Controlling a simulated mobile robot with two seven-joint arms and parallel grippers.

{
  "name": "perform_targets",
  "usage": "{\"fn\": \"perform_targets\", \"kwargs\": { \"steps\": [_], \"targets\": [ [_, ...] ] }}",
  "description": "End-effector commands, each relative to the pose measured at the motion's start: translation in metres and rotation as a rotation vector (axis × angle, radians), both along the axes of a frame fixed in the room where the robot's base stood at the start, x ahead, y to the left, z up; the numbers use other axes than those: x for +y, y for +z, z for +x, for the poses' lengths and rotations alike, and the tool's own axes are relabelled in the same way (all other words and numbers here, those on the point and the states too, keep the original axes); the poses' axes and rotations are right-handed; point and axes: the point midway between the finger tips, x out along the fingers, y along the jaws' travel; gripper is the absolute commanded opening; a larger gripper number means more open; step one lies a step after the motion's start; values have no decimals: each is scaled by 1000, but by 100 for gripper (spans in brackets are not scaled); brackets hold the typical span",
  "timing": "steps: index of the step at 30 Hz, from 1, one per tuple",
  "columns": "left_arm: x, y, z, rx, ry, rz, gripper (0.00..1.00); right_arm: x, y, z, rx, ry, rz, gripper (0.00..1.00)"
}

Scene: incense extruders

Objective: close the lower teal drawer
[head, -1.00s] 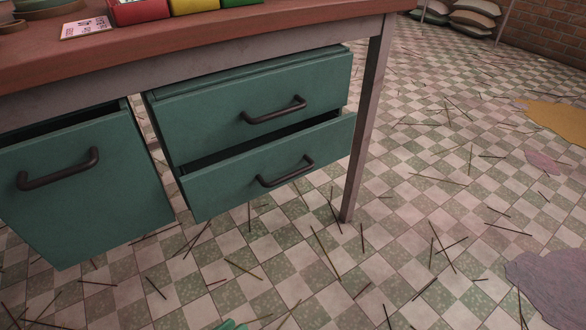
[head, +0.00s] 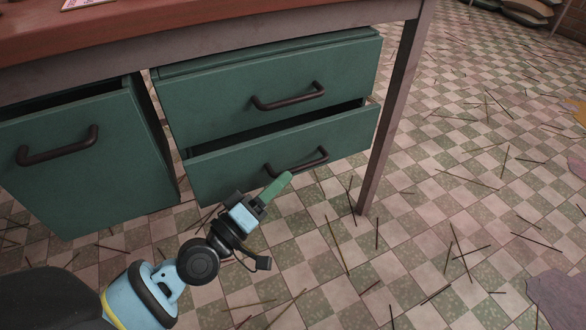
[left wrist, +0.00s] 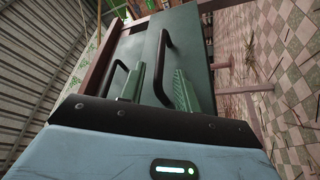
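The lower teal drawer (head: 225,175) is slightly open, with a dark gap above its front panel. Its dark bar handle (head: 313,162) faces me, and it also shows in the left wrist view (left wrist: 163,66). My left gripper (head: 282,182) is in front of this drawer, its green fingers near the handle's left part. In the left wrist view my left gripper (left wrist: 158,88) has its fingers apart, with the lower handle appearing between them. I cannot tell whether they touch it. My right gripper is not in view.
The upper teal drawer (head: 215,95) is just above. A larger teal drawer (head: 85,180) on the left stands open. A table leg (head: 390,120) is close on the right. The checkered floor (head: 470,220) is open, with scattered sticks.

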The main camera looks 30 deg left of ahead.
Motion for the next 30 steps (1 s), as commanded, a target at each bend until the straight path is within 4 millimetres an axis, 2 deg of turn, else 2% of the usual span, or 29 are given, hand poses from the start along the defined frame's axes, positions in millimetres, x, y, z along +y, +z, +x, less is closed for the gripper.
{"fn": "perform_targets", "kwargs": {
  "steps": [3,9,20,27,30],
  "targets": [
    [-6,5,18,-3,1,-2,32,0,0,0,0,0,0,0],
    [-12,9,36,-1,-1,-1,32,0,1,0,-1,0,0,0],
    [-14,9,41,0,-1,0,32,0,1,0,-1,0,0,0],
    [-14,9,41,0,-1,1,2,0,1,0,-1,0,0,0],
    [-14,9,41,0,-1,1,0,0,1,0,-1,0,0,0]
  ]
}}
